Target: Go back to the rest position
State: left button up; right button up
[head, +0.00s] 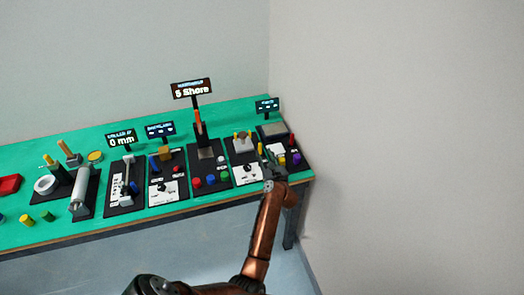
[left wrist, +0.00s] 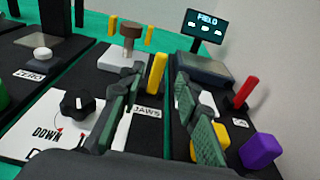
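My left gripper (head: 275,165) is over the right end of the green table, at the end of a copper-coloured arm. In the left wrist view my left gripper (left wrist: 158,95) has its two green-padded fingers apart, with nothing held between them. A yellow post (left wrist: 157,73) shows in the gap, beyond or beside the fingers; I cannot tell whether they touch it. Under the gripper are a black panel with a "JAWS" label and a black knob (left wrist: 77,103). My right gripper is in neither view.
A red post (left wrist: 245,91), a purple block (left wrist: 262,151) and a small "FIELD" screen (left wrist: 204,30) stand close to the gripper. A tall sign (head: 192,89) and other stations line the table (head: 225,105) to the left. A wall is at the right; the floor in front is free.

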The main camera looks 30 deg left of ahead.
pick_arm(q)
jog(key=shift+v, duration=0.95)
